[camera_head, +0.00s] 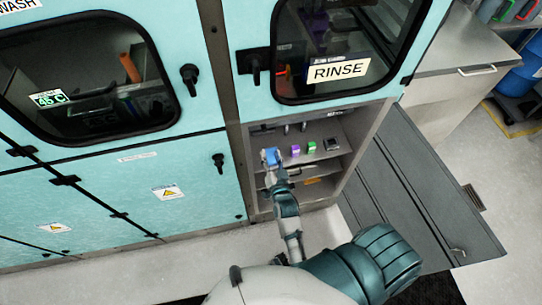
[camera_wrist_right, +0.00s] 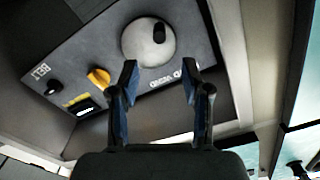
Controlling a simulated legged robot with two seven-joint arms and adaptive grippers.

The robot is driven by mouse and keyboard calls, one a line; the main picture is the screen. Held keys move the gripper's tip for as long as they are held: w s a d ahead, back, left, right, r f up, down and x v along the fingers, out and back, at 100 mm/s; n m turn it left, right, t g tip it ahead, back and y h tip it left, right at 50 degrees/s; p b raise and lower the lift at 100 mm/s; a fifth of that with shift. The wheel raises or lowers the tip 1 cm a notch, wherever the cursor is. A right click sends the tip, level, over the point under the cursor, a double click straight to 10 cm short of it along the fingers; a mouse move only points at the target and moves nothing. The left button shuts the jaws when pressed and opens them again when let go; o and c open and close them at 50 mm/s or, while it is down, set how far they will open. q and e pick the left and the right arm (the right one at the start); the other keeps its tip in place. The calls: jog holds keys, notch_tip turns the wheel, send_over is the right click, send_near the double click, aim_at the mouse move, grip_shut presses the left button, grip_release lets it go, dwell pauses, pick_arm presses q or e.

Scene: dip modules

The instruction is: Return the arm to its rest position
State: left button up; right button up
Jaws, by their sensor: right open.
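My right arm (camera_head: 289,222) reaches up from the bottom of the head view into the open grey compartment (camera_head: 335,165) under the RINSE window. Its gripper (camera_head: 272,165) is small there, at the compartment's left side. In the right wrist view my right gripper (camera_wrist_right: 159,78) is open, its two dark, blue-lined fingers apart with nothing held between them. Beyond the fingertips is a round pale dial (camera_wrist_right: 148,40) with a black knob on a grey panel. I cannot tell whether the fingers touch it. My left gripper is not in view.
The panel also has a yellow knob (camera_wrist_right: 98,77) and a small black knob (camera_wrist_right: 53,88). In the compartment are a purple block (camera_head: 295,150) and a green block (camera_head: 311,147). A grey door (camera_head: 415,190) hangs open at right. Teal cabinet fronts (camera_head: 110,190) fill the left.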

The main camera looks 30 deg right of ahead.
dwell(0.5)
jog(key=s+a+f+n+g+y, duration=0.2)
jog(key=s+a+f, duration=0.1)
jog(key=f, duration=0.6)
jog(key=s+a+f+n+g+y, duration=0.1)
jog(key=s+a+f+n+g, duration=0.15)
jog(key=f, duration=0.65)
jog(key=s+a+f+n+g+y, duration=0.2)
jog(key=s+f+g, duration=0.15)
jog(key=f, duration=0.65)
jog(key=s+d+f+n+g, duration=0.1)
jog(key=s+d+f+g, duration=0.1)
jog(key=s+f, duration=0.4)
jog(key=s+d+f+n+g, duration=0.1)
jog(key=s+f, duration=0.5)
jog(key=s, duration=0.7)
jog(key=s+d+f+n+g, duration=0.2)
jog(key=s+f+g, duration=0.3)
jog(key=s, duration=0.4)
jog(key=shift+s+d+f, duration=0.3)
jog(key=shift+d+f, duration=0.2)
jog(key=shift+f, duration=0.4)
jog(key=shift+a, duration=0.1)
